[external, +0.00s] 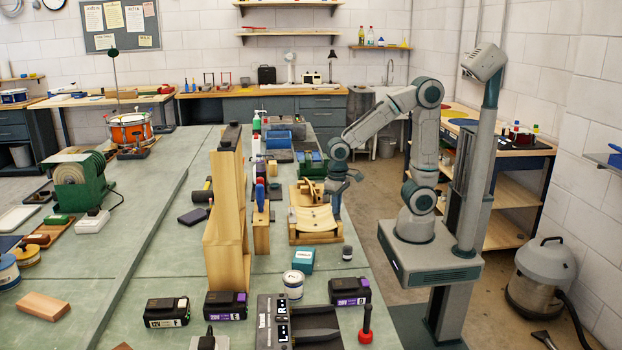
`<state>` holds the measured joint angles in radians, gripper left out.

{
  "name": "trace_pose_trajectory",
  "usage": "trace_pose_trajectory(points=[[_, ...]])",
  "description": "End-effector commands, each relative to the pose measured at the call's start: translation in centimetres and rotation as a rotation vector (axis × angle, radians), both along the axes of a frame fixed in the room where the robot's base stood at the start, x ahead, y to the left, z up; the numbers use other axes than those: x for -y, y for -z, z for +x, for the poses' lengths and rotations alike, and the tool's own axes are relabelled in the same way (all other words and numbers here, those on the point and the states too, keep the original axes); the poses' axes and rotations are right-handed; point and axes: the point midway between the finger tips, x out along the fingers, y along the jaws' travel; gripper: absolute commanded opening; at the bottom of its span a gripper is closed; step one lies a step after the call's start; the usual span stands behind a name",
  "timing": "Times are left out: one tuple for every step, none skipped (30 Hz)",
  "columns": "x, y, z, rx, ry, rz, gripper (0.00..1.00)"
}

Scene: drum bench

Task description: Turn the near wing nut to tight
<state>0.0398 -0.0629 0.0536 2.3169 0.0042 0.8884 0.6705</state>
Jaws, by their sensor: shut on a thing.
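A pale wooden fixture (316,234) with a curved slatted piece in it stands near the right edge of the green bench. My gripper (337,196) points down at the fixture's right side. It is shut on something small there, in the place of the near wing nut. The jaws and the arm cover the nut, and the view is too small to show its wings or how far it is turned. The far wing nut cannot be made out either.
A tall wooden frame (228,238) stands left of the fixture. A teal box (303,260), a white tin (293,284) and black batteries (350,291) lie in front. A green bin (312,165) is just behind it.

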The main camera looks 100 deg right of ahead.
Motion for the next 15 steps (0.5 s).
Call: trace_pose_trajectory(points=[[0.00,-0.13,0.09,0.004,0.043,0.000,0.00],[-0.01,-0.12,0.10,0.004,0.072,0.000,0.00],[-0.01,-0.12,0.10,0.004,0.109,0.000,0.00],[-0.01,-0.12,0.10,0.004,0.138,0.000,0.00],[-0.01,-0.12,0.10,0.004,0.166,0.000,0.00],[-0.01,-0.12,0.10,0.004,0.204,0.000,0.00],[-0.01,-0.12,0.11,0.004,0.233,0.000,0.00],[-0.01,-0.12,0.11,0.004,0.261,0.000,0.00],[-0.01,-0.12,0.11,0.005,0.299,0.001,0.00],[-0.01,-0.12,0.11,0.005,0.328,0.001,0.00],[0.00,-0.12,0.11,0.005,0.356,0.001,0.00],[0.00,-0.12,0.11,0.005,0.394,0.001,0.00],[0.00,-0.12,0.11,0.005,0.423,0.001,0.00],[0.01,-0.12,0.12,0.005,0.452,0.001,0.00],[0.01,-0.12,0.12,0.006,0.490,0.001,0.00]])
